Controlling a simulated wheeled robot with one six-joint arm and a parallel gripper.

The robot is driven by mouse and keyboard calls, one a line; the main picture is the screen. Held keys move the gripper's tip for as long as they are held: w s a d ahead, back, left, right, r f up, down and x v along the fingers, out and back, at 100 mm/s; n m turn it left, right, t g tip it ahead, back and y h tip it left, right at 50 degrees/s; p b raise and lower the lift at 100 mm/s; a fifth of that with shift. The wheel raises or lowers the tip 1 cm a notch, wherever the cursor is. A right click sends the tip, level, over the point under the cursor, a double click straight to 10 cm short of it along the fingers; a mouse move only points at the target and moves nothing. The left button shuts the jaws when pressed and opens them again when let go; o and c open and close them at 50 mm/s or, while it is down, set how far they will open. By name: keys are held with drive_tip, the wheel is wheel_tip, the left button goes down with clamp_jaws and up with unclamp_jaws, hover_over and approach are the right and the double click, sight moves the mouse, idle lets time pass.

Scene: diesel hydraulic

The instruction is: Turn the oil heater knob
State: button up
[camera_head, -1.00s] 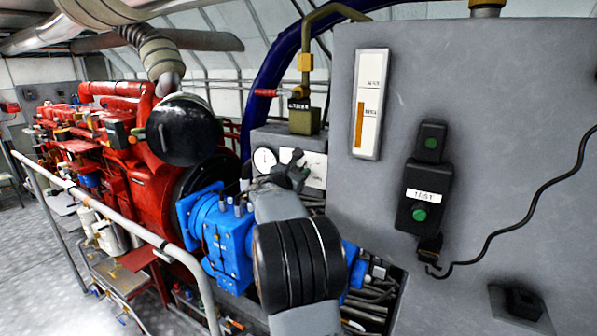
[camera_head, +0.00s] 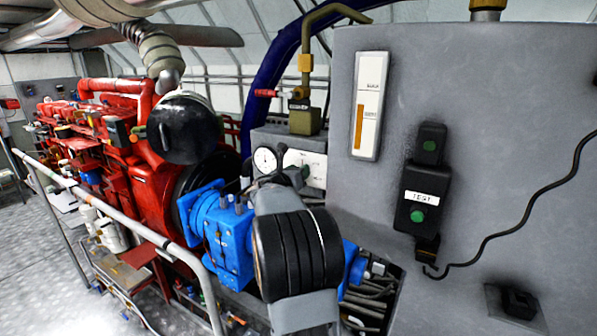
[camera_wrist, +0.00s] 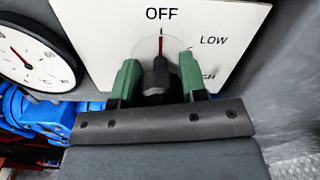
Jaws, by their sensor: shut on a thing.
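The oil heater knob (camera_wrist: 157,80) is black and sits on a white panel (camera_wrist: 105,35) marked OFF, LOW and a third, partly hidden label. A red line above the knob points up at OFF. My gripper (camera_wrist: 158,62) has its green fingers on both sides of the knob and is shut on it. In the head view, my gripper (camera_head: 298,177) is at the white panel (camera_head: 313,160) on the grey box, and my wrist hides the knob.
A round dial gauge (camera_wrist: 30,55) is left of the panel. A big grey cabinet (camera_head: 460,100) with a TEST button box (camera_head: 415,200) stands close on the right. A blue pump (camera_head: 225,240), red engine (camera_head: 160,195) and handrail (camera_head: 120,225) are on the left.

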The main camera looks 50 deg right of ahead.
idle(0.3)
drive_tip(key=o, duration=0.9)
drive_tip(key=shift+a, duration=0.1)
drive_tip(key=b+v, duration=0.3)
drive_tip(key=v, duration=1)
drive_tip(key=shift+a+b, duration=0.3)
drive_tip(key=shift+b, duration=0.1)
